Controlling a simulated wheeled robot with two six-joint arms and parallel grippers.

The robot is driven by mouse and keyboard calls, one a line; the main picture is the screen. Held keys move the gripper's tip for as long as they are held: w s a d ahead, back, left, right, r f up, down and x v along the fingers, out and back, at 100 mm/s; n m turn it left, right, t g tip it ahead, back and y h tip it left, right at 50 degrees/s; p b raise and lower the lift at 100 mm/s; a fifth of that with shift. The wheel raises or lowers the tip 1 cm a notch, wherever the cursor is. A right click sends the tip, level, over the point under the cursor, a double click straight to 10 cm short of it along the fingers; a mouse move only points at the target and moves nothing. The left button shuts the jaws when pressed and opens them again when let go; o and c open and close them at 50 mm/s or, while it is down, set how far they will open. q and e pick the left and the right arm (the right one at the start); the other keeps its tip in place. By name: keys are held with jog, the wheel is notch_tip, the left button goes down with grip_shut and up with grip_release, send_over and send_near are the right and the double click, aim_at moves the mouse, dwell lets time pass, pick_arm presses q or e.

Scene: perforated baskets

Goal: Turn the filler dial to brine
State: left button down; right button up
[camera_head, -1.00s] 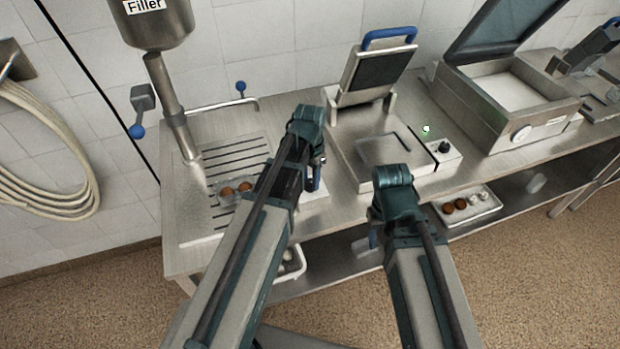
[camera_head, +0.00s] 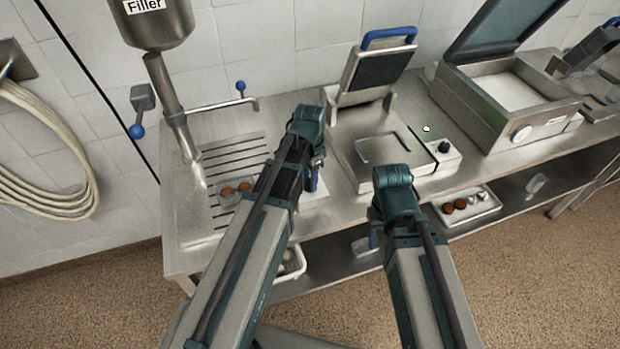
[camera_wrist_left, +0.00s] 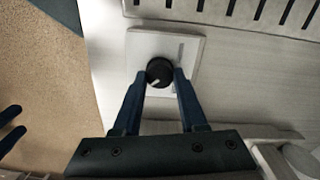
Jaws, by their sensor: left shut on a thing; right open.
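The filler (camera_head: 158,32) is a steel hopper with a spout pipe at the left of the head view. Its label reads "Filler". A round black dial (camera_wrist_left: 159,70) with a pale pointer mark sits on a light plate (camera_wrist_left: 151,46) in the left wrist view. The mark points down and slightly left in that picture. My left gripper (camera_wrist_left: 161,76) is shut on the dial, one blue finger on each side. In the head view my left gripper (camera_head: 313,178) hides the dial. My right gripper (camera_head: 375,236) is open and empty by the counter's front edge.
A slotted drain area (camera_head: 235,150) with brown round items in a clear tray (camera_head: 222,199) lies left of my left arm. A press with a blue handle (camera_head: 388,38) and a black knob (camera_head: 444,146) stands right. A lidded steel machine (camera_head: 490,125) stands further right.

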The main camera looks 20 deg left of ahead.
pick_arm(q)
jog(key=shift+c, duration=2.2)
grip_release()
jog(key=shift+r, duration=0.1)
notch_tip(320, 180, up, 14)
jog(key=p, duration=1.3)
jog(key=shift+p, duration=0.4)
jog(key=shift+f, duration=0.25)
jog(key=s+d+f+n+b, duration=0.2)
jog(key=s+d+f+b, duration=0.3)
jog(key=s, duration=0.2)
jog(key=s+d+f+n+y+b, duration=0.1)
jog(key=s+d+f+n+b, duration=0.2)
jog(key=s+d+f+b, duration=0.2)
jog(key=shift+s+d, duration=0.2)
jog(key=shift+s, duration=1)
